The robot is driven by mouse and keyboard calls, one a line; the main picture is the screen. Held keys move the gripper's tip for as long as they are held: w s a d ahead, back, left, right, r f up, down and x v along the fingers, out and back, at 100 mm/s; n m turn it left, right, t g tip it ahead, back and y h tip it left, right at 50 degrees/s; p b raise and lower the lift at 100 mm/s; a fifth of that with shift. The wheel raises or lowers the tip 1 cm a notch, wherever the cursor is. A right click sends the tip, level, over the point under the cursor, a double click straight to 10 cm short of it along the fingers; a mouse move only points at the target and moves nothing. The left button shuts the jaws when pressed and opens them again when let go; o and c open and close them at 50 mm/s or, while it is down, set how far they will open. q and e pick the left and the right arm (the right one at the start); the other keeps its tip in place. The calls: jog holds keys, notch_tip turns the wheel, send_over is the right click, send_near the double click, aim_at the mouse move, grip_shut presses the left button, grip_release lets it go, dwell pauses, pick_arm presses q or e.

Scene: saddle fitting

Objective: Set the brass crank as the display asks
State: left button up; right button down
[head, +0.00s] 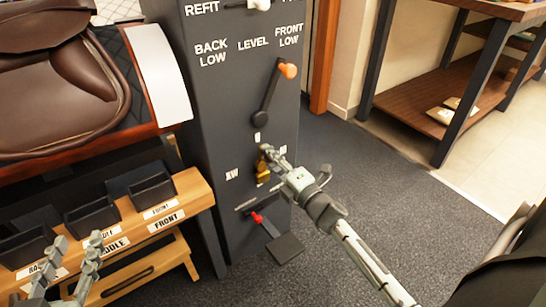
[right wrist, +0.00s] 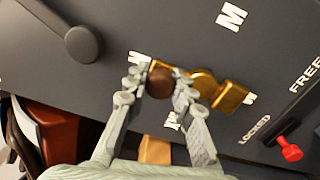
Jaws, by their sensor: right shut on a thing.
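The brass crank (head: 263,172) is on the front of the dark grey column, below the orange-tipped lever. In the right wrist view the crank's brass arm (right wrist: 229,97) shows with its brass hub (right wrist: 203,83) and round brown knob (right wrist: 159,83). My right gripper (head: 268,153) is at the crank; in the right wrist view its fingers (right wrist: 158,86) are shut on the brown knob from both sides. White letter marks surround the crank, including an M (right wrist: 232,16); others are partly hidden. My left gripper (head: 72,262) is open and empty at lower left. No readable display request shows.
The orange-knobbed lever (head: 288,70) tilts toward FRONT LOW. A red lever (head: 258,217) sits low on the column, nearer LOCKED than FREE. A saddle (head: 55,85) and a wooden stand with black bins (head: 152,188) are left. Carpet right of the column is clear.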

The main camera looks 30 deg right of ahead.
pick_arm(q)
jog(key=shift+d+r, duration=0.3)
pick_arm(e)
jog(key=shift+a+n, duration=0.15)
jog(key=shift+n, duration=0.25)
pick_arm(q)
jog(key=shift+r, duration=0.1)
pick_arm(e)
jog(key=c, duration=1.3)
grip_release()
pick_arm(q)
jog(key=shift+w+a, duration=0.1)
pick_arm(e)
jog(key=shift+s, duration=0.15)
jog(key=s, duration=0.7)
jog(key=s+d, duration=0.1)
jog(key=s, duration=0.3)
jog(key=shift+s+f, duration=0.3)
jog(key=shift+s, duration=0.05)
jog(key=shift+s, duration=0.1)
